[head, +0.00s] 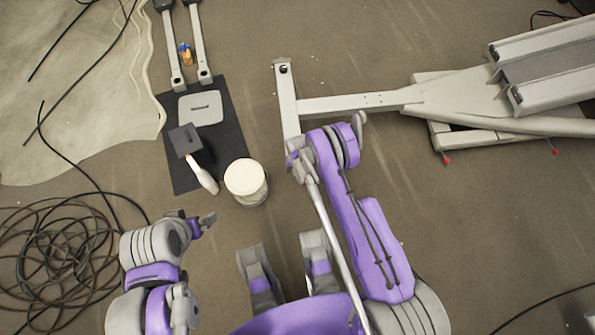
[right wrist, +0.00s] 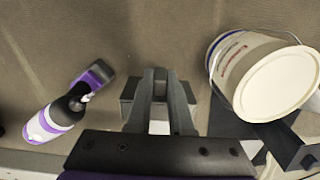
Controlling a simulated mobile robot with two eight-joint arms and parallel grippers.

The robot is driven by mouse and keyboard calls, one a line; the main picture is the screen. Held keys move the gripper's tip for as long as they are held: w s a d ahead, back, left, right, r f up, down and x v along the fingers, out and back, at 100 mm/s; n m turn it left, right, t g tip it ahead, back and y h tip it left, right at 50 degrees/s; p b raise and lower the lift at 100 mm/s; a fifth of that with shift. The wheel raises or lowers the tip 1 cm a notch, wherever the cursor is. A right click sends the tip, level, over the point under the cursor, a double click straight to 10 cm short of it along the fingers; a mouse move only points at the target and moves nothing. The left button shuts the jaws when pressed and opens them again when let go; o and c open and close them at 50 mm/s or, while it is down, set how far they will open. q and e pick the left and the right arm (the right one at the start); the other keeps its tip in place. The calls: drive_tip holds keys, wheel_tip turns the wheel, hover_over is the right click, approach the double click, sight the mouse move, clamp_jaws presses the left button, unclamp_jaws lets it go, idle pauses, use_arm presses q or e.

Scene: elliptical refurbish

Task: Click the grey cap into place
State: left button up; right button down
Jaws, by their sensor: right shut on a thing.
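My right gripper (right wrist: 160,75) is shut on the grey cap (right wrist: 128,93), a dark grey block that shows on both sides of the fingers in the right wrist view. A pale part, apparently the near end of the frame's crossbar, shows between the fingers behind it. I cannot tell whether cap and bar touch. In the head view the light grey crossbar (head: 286,100) runs down to my right wrist, which hides its near end, the cap and the right fingertips. My left gripper (head: 205,221) hangs low at the left, away from the bar; its jaw opening is unclear.
A white-lidded bucket (head: 245,178) stands left of the right wrist. Coiled cable (head: 60,255) lies far left.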

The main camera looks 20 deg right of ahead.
drive_tip(key=shift+w, duration=0.1)
drive_tip(key=c, duration=0.7)
unclamp_jaws()
drive_tip(key=shift+c, duration=0.2)
drive_tip(key=shift+r, duration=0.1)
wheel_tip(320, 180, up, 11)
drive_tip(key=p, duration=0.1)
drive_tip(key=shift+f+p, duration=0.2)
drive_tip(key=shift+p, duration=0.2)
